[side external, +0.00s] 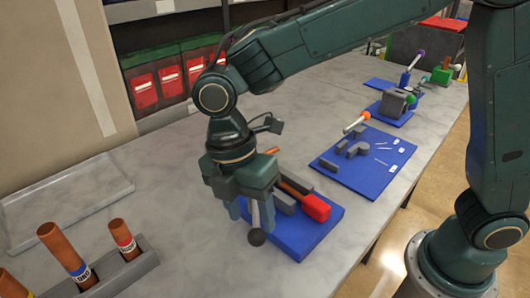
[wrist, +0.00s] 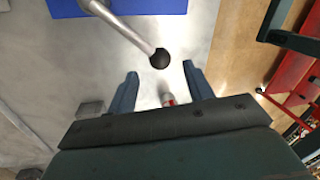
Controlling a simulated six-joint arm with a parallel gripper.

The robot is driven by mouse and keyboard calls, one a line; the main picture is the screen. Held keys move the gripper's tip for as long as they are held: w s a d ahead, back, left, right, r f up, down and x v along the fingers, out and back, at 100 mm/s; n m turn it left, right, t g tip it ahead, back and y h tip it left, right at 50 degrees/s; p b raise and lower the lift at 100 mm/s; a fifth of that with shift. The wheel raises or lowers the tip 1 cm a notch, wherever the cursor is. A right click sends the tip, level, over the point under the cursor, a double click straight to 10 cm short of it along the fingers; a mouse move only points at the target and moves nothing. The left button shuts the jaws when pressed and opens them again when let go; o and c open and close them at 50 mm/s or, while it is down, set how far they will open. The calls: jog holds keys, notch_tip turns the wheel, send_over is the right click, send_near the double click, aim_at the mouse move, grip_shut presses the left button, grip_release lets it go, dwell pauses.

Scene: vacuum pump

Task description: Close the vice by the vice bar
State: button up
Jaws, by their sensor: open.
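The vice (side external: 284,203) has grey jaws and a red block (side external: 316,207) at its right end. It sits on a blue base plate (side external: 304,240). A brown-orange rod (side external: 293,184) lies along the vice, partly hidden by my gripper. The vice bar is a grey rod ending in a black ball (side external: 256,237); bar (wrist: 128,30) and ball also show in the wrist view. My gripper (side external: 251,212) points down at the near-left end of the vice, fingers apart. In the wrist view, the ball appears close to the line between the fingertips (wrist: 160,70). Contact cannot be told.
A grey rack (side external: 135,266) with brown tubes stands at the lower left. A pale tray (side external: 65,205) lies behind it. To the right, another blue plate (side external: 360,165) holds grey blocks and small parts. Red bins (side external: 170,80) line the back. Marble tabletop between is clear.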

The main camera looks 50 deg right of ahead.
aim_at(255, 231)
jog(key=shift+s+d+f, duration=0.1)
jog(key=shift+s+f, duration=0.1)
jog(key=shift+f, duration=0.9)
jog(key=shift+s+f, duration=0.2)
jog(key=shift+f, duration=0.9)
grip_shut()
